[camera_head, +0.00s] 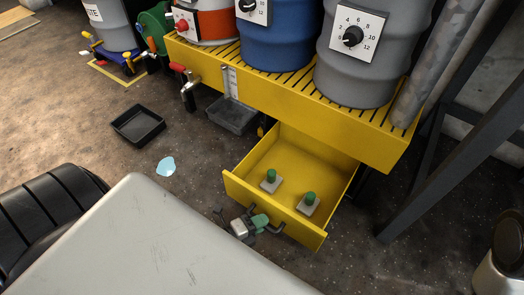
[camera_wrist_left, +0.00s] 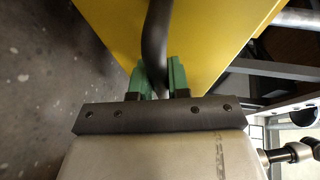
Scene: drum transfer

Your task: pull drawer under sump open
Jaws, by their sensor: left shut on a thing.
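The yellow drawer (camera_head: 240,188) stands well out from under the yellow sump (camera_head: 300,110), with its inside showing. Two grey plates with green knobs (camera_head: 270,182) lie in it. A dark bar handle (camera_head: 277,229) is on its front. My left gripper (camera_head: 262,221) is at that handle. In the left wrist view its green fingers (camera_wrist_left: 160,80) are shut around the dark handle (camera_wrist_left: 155,40), with the yellow drawer front (camera_wrist_left: 215,35) behind. My right gripper is not in view.
Grey, blue and orange drums (camera_head: 355,70) stand on the slatted sump top. A black tray (camera_head: 138,125) and a light blue puddle (camera_head: 166,167) are on the floor at left. Dark metal beams (camera_head: 450,155) stand at right.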

